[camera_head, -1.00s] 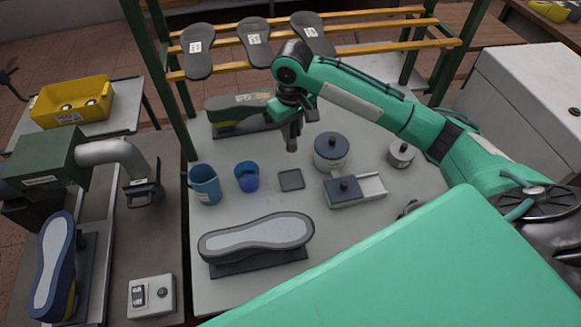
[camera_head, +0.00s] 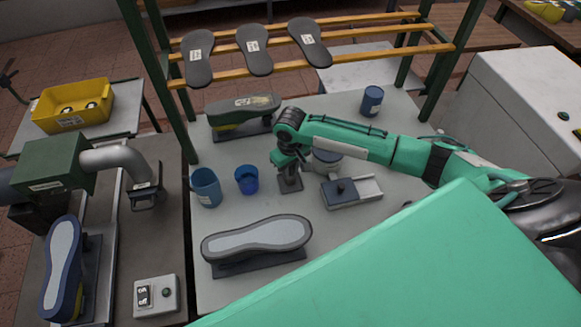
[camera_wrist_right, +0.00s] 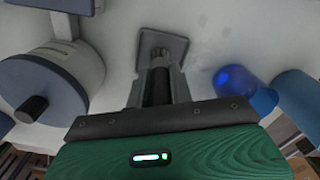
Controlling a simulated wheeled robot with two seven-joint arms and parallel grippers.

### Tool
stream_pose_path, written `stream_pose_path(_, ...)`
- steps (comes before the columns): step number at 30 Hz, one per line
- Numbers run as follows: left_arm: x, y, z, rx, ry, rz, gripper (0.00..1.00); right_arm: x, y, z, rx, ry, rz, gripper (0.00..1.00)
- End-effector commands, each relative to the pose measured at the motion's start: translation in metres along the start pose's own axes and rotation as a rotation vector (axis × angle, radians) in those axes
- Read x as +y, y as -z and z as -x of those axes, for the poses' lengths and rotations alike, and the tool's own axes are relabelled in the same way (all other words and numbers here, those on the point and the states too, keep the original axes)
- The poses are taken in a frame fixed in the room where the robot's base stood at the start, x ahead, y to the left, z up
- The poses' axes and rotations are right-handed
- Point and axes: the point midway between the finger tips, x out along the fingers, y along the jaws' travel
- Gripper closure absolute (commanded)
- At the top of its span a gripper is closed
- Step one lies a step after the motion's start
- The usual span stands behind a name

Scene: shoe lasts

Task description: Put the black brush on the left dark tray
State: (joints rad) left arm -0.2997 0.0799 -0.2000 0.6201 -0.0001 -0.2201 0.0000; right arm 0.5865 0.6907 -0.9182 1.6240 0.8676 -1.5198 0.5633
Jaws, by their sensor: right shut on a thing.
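The small square dark tray (camera_head: 290,186) lies on the light tabletop (camera_head: 225,160), right of the blue cups; it also shows in the right wrist view (camera_wrist_right: 176,42). My right gripper (camera_head: 289,174) points down over it. In the right wrist view my right gripper (camera_wrist_right: 158,75) is shut on a narrow black thing, which I take to be the black brush (camera_wrist_right: 158,88). The brush is mostly hidden between the fingers. Its lower end is at or just above the tray; I cannot tell whether they touch. My left gripper is not in view.
A blue cup (camera_head: 247,181) and a lighter blue mug (camera_head: 205,188) stand close left of the tray. A round lidded pot (camera_head: 327,161) and a knobbed block on a base (camera_head: 345,193) stand to the right. A shoe last (camera_head: 257,238) lies in front, another (camera_head: 242,112) behind.

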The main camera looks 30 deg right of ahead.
Motion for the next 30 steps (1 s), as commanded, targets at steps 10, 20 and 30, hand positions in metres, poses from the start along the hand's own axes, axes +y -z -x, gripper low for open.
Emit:
stream_pose_path(10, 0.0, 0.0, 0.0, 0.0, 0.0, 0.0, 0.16, 0.0, 0.0, -0.003, 0.0, 0.0, 0.0, 0.64)
stream_pose_path(20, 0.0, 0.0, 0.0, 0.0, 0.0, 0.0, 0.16, 0.0, 0.0, -0.002, 0.001, 0.0, 0.0, 0.56)
stream_pose_path(30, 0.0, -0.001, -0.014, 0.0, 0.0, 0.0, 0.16, 0.0, 0.002, 0.047, 0.006, 0.0, 0.001, 0.56)
